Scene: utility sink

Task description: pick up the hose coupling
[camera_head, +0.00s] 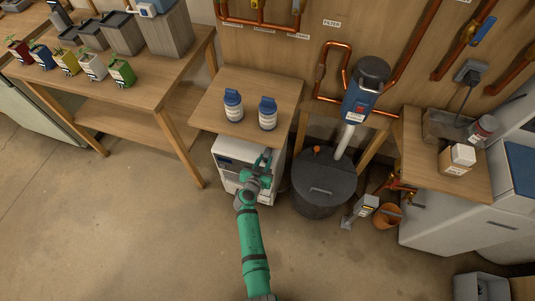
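I cannot pick out a hose coupling for certain; a small orange piece (317,149) stands on the dark round drum lid, too small to identify. My green arm reaches up from the bottom middle. My gripper (263,157) is at the front edge of the small wooden table, in front of the white cabinet, below two blue-and-white bottles. Its fingers are too small to show whether they are open or shut, and I see no object clearly held in them.
The left bottle (233,105) and right bottle (267,113) stand on the small table (210,112). The dark drum (325,188) is to the right, with a blue pump (358,102) above it. A side table (415,165) holds containers. The floor at left is clear.

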